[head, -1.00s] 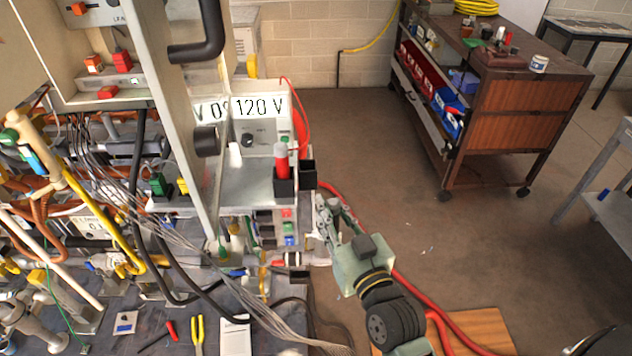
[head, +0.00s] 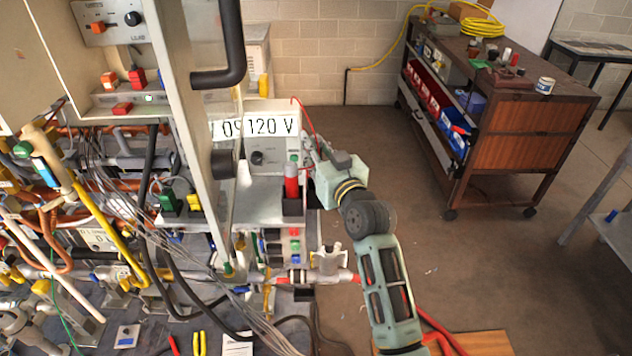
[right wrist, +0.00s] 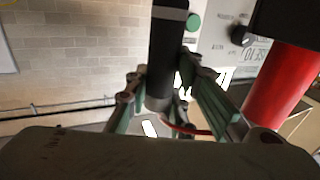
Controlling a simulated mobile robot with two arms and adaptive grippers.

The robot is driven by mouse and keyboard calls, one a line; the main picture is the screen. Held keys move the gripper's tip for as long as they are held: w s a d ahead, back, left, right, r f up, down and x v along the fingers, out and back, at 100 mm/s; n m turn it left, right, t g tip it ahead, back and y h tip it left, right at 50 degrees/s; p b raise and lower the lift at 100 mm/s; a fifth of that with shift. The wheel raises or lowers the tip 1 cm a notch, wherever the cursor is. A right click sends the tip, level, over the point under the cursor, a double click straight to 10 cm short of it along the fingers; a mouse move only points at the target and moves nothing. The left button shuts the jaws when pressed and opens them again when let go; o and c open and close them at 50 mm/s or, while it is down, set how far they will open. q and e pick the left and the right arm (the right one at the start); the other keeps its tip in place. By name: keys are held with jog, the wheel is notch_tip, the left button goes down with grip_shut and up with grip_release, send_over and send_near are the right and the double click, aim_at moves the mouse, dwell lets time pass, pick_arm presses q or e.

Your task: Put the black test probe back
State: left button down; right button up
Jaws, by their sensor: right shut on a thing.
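My right gripper (head: 320,153) is beside the right edge of the instrument shelf, at about the height of the 120 V meter (head: 268,142). In the right wrist view it is shut on the black test probe (right wrist: 168,50), a dark cylinder between the green finger links. In the head view the gripper largely hides the probe. The red probe (head: 291,182) stands upright in a black square holder (head: 292,207) at the shelf's front corner; it also shows in the right wrist view (right wrist: 278,90). The second black holder, beside it on the right, is mostly hidden by my gripper. My left gripper is not in view.
A tall grey panel (head: 200,140) with a black pipe stands left of the meter. Hoses and wires crowd the bench at left. A brown wheeled cabinet (head: 530,125) stands at the back right. Open floor (head: 440,255) lies between bench and cabinet.

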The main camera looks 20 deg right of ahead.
notch_tip(320, 180, down, 3)
jog(key=shift+f, duration=1.8)
jog(key=o, duration=0.9)
jog(key=shift+f, duration=0.15)
